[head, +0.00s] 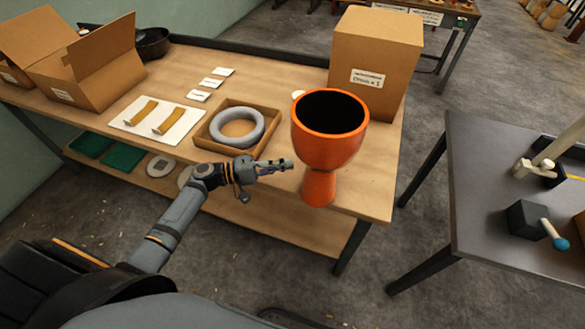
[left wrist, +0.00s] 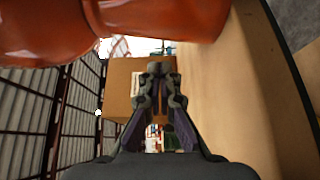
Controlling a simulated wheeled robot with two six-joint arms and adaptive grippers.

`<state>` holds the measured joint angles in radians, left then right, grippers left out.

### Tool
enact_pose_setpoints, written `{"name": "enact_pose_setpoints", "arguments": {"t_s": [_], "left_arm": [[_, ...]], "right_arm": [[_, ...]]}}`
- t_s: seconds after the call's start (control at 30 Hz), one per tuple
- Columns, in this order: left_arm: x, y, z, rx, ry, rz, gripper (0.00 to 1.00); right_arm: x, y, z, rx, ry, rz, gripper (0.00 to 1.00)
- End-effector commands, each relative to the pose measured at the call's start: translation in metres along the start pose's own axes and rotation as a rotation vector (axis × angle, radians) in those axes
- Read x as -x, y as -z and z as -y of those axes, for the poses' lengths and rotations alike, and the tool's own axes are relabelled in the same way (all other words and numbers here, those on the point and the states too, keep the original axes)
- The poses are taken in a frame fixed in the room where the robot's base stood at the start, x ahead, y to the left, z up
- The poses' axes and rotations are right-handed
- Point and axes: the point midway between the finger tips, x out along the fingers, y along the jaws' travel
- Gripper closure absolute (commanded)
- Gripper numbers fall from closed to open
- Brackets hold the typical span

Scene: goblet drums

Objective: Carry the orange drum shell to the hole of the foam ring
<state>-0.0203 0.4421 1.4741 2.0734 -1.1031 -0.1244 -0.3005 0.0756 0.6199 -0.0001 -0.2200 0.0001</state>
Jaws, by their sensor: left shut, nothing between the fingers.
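The orange goblet-shaped drum shell (head: 321,153) stands upright on the wooden table near its front right corner, its dark open mouth facing up. In the left wrist view its orange side (left wrist: 130,25) fills the top. The grey foam ring (head: 237,125) lies flat in a shallow cardboard tray (head: 206,142) to the left of the shell, with its hole showing. My left gripper (head: 288,164) is shut and empty, just left of the shell's stem. In the left wrist view its fingers (left wrist: 160,72) are together. Whether it touches the shell is unclear. My right gripper is not in view.
A tall closed cardboard box (head: 350,55) stands behind the shell. An open box (head: 95,85), a white sheet with two tan strips (head: 157,120) and small white cards (head: 211,83) are on the left. A grey table (head: 490,190) stands right, across a floor gap.

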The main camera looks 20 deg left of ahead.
Motion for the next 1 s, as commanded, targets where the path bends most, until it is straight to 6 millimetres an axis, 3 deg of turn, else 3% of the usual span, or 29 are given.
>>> {"name": "enact_pose_setpoints", "arguments": {"t_s": [0.03,0.2,0.67,1.0], "left_arm": [[-0.005,-0.008,-0.003,0.006,-0.001,0.001,1.00],[-0.018,-0.021,-0.001,0.003,0.002,0.000,1.00],[-0.022,-0.026,0.001,0.003,0.002,0.000,1.00],[-0.043,-0.047,0.001,0.002,0.003,0.000,1.00]], "right_arm": [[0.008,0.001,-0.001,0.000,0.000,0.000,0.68],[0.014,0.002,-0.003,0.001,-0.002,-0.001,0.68],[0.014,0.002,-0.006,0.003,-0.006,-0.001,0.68],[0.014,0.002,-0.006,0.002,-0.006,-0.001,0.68]]}}
